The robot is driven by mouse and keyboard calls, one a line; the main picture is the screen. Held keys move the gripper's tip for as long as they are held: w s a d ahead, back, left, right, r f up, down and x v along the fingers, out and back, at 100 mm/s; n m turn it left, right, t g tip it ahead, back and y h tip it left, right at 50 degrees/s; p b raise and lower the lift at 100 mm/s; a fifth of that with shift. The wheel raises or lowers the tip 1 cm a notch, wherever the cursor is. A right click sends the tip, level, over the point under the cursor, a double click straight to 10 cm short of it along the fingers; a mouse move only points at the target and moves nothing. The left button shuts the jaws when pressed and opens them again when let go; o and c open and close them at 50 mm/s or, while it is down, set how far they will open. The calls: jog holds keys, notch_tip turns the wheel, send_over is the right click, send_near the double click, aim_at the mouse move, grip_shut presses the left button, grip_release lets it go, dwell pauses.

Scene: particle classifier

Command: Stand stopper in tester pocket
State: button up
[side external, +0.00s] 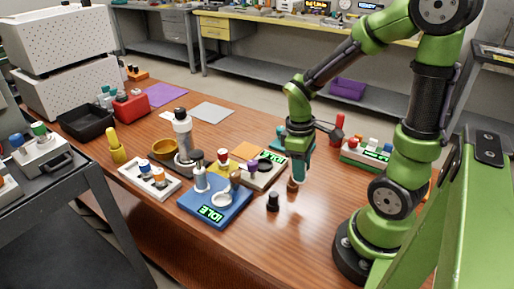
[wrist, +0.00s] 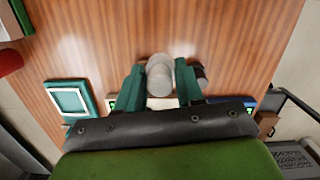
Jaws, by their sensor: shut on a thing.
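My gripper (side external: 298,152) points down just above the front right of the wooden table, near my arm's base. In the wrist view its two green fingers (wrist: 160,84) are shut on a pale grey-white rounded piece (wrist: 159,74). In the side view the held piece (side external: 293,184) shows below the fingers with a brown lower end; I cannot tell whether it touches the table. A black stopper-like piece (side external: 272,201) stands on the table to the left of it. A blue device (side external: 210,214) reading IDLE carries upright parts and a white ring; which device is the tester is not clear.
A beige device (side external: 268,181) with a green display is left of my gripper. The front table strip is mostly clear.

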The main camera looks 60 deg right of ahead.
jog(key=w+d, duration=0.1)
jog(key=w, duration=0.3)
jog(key=w+d+f, duration=0.1)
jog(key=w+d, duration=0.1)
jog(key=w, duration=0.2)
jog(key=w+d, duration=0.1)
jog(key=w, duration=0.4)
jog(key=shift+w+d+f, duration=0.1)
jog(key=shift+d+f, duration=0.05)
jog(key=shift+w+d+f, duration=0.1)
jog(key=shift+w+f, duration=0.1)
jog(key=shift+f, duration=0.7)
jog(key=shift+w+f, duration=0.15)
jog(key=shift+f, duration=0.75)
jog(key=shift+f, duration=0.1)
jog(key=o, duration=0.6)
jog(key=shift+o, duration=0.7)
